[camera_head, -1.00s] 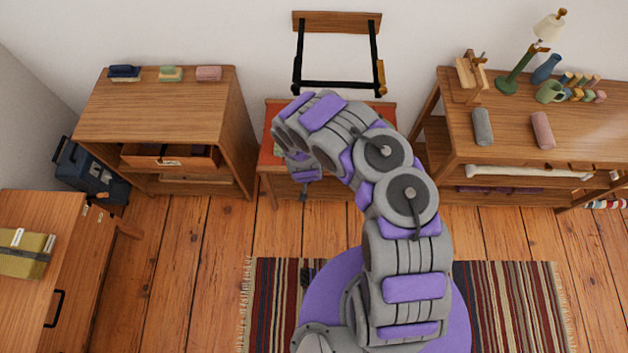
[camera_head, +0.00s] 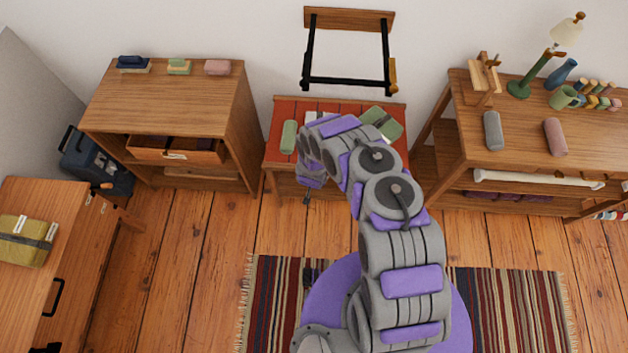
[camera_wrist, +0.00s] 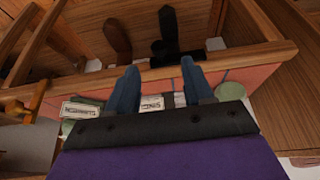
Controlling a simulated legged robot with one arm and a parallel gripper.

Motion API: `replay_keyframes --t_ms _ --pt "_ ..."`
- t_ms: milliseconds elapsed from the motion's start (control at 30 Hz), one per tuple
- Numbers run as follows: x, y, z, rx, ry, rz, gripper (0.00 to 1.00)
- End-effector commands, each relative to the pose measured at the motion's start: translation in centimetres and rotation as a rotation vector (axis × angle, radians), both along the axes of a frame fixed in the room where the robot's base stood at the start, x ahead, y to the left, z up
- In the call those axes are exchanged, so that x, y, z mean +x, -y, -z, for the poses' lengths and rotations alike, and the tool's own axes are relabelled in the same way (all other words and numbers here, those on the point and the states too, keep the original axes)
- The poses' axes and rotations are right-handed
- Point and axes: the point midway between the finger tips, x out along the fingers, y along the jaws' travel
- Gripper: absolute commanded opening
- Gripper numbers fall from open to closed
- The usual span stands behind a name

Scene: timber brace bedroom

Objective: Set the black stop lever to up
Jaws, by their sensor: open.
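In the wrist view a black lever (camera_wrist: 168,30) stands out from a dark mount just past a wooden rail (camera_wrist: 150,72). A dark brown lever (camera_wrist: 117,42) is beside it on the left. I cannot tell whether the black lever counts as up or down. My gripper (camera_wrist: 160,68) is open and empty. Its two blue fingers overlap the rail in the picture, with the black lever beyond and between them; no contact shows. In the head view my arm hides the levers and most of my gripper, above the small red-topped table (camera_head: 282,118).
A green cylinder (camera_head: 289,137) and a green pad (camera_head: 384,121) lie on the red-topped table. White labels (camera_wrist: 152,103) lie near my fingers. A black wall frame (camera_head: 345,84) hangs behind. Cabinets stand left (camera_head: 110,95) and right (camera_head: 520,150).

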Motion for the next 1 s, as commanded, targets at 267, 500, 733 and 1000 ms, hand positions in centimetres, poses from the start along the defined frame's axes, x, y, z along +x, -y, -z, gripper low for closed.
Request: replay_keyframes --t_ms 267,500,733,1000 --pt "1.6 0.1 4.1 -0.001 0.001 0.001 0.52" --pt "2.5 0.0 6.0 0.000 0.002 0.001 0.52" --pt "2.7 0.1 6.4 0.000 0.001 -0.001 0.52" --pt "2.7 0.1 6.4 0.000 0.001 0.000 0.43"
